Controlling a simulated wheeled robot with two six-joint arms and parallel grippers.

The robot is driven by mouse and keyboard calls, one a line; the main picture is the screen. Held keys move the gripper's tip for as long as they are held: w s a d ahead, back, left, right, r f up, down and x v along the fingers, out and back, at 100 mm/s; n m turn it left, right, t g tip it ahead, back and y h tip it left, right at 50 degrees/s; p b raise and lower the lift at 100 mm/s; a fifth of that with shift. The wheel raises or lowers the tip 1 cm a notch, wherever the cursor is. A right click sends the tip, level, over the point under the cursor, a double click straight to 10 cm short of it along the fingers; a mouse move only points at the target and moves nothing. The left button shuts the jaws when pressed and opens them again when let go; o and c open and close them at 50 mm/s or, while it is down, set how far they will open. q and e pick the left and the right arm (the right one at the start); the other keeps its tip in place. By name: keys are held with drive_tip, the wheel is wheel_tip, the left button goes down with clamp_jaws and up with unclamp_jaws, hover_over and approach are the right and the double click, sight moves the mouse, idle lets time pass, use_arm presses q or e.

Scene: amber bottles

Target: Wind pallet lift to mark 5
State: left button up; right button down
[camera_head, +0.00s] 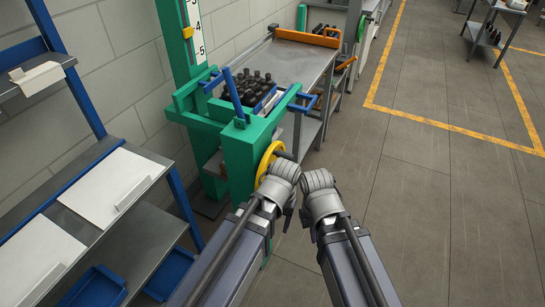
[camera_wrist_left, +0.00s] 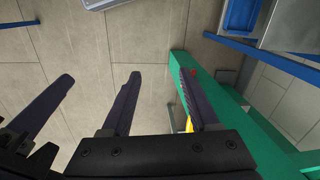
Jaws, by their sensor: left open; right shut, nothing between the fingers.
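The green pallet lift (camera_head: 240,165) stands left of centre in the head view. Its white scale (camera_head: 194,18) shows marks down to 5, and the yellow pointer (camera_head: 187,33) is about level with mark 4. A yellow handwheel (camera_head: 265,160) is on the lift's near side. My left gripper (camera_head: 285,172) is at the wheel, partly covering it. In the left wrist view its fingers (camera_wrist_left: 157,90) are open, with a bit of yellow behind the right finger; whether they touch the wheel is unclear. My right gripper (camera_head: 318,182) is shut and empty just right of it.
A blue crate (camera_head: 268,99) of dark bottles sits at the lift by the metal table (camera_head: 300,62). A shelf unit (camera_head: 150,235) with white sheets and blue trays stands at left.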

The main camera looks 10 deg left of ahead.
use_arm(q)
drive_tip(key=w+r+n+t+h+p, duration=0.1)
drive_tip(key=w+r+n+p, duration=0.6)
drive_tip(key=w, duration=0.6)
drive_tip(key=n+t+p, duration=0.1)
drive_tip(key=n+p, duration=0.3)
drive_tip(key=n, duration=0.5)
approach(285, 153)
drive_tip(key=f, duration=0.1)
use_arm(e)
wheel_tip(285, 153, up, 12)
use_arm(q)
drive_tip(key=shift+h, duration=0.3)
drive_tip(key=f+b, duration=0.2)
drive_tip(key=w+f+b, duration=0.1)
drive_tip(key=f+b, duration=0.5)
drive_tip(key=shift+w, duration=0.2)
use_arm(e)
wheel_tip(285, 153, down, 8)
drive_tip(key=shift+s+a, duration=0.15)
use_arm(q)
drive_tip(key=shift+c, duration=0.3)
use_arm(e)
drive_tip(key=shift+r, duration=0.1)
use_arm(q)
clamp_jaws()
